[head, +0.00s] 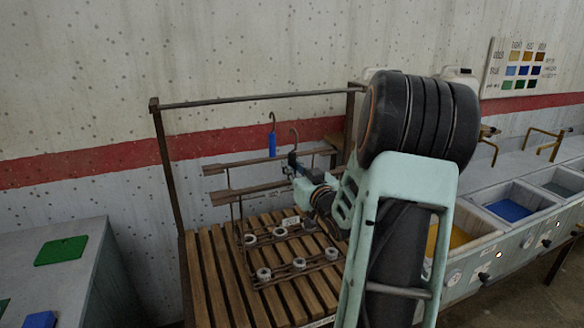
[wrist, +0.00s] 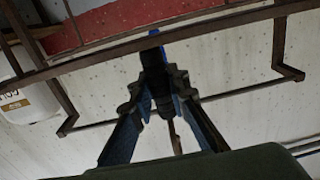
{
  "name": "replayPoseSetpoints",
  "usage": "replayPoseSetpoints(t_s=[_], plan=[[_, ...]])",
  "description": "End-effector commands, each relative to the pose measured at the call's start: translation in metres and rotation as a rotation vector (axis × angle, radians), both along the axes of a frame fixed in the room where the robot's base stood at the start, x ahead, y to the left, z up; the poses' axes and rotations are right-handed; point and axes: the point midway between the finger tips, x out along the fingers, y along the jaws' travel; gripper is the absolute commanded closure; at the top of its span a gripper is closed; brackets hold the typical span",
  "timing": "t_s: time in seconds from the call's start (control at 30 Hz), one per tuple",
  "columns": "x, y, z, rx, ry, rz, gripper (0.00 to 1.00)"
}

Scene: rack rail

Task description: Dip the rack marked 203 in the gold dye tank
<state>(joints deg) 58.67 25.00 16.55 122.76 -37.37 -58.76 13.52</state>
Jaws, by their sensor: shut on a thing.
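My gripper (head: 291,167) is at the rail stand, partly hidden by my arm. In the wrist view my gripper (wrist: 158,88) is shut on a dark upright grip (wrist: 153,60). A bare hook (head: 294,134) rises just above my gripper in the head view. A blue grip (head: 272,144) with its own hook stands close to its left. Below, wire racks (head: 245,262) carry several pale ring-shaped pieces over the slatted bench. A small pale tag (head: 290,221) shows there, but I cannot read 203 on it. The gold dye tank (head: 459,238) is at the right, partly hidden by my arm.
The stand has a high top rail (head: 250,99) and lower crossbars (head: 245,193) near my gripper. A blue dye tank (head: 509,210) and a grey one adjoin the gold. A grey table (head: 75,285) is at left. A white jug (wrist: 28,95) shows in the wrist view.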

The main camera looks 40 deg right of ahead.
Motion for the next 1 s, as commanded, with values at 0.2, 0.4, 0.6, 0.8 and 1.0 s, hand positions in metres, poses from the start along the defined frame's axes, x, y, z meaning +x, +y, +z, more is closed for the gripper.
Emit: replayPoseSetpoints(t_s=[0.2,0.4,0.6,0.8,1.0], plan=[[0.001,0.0,0.009,-0.004,-0.005,0.001,1.0],[0.001,0.0,0.019,-0.003,-0.005,0.001,1.0],[0.0,0.0,0.028,-0.004,-0.005,0.001,1.0],[0.0,0.0,0.035,-0.003,-0.004,0.0,1.0],[0.0,0.0,0.035,-0.003,-0.004,0.0,1.0]])
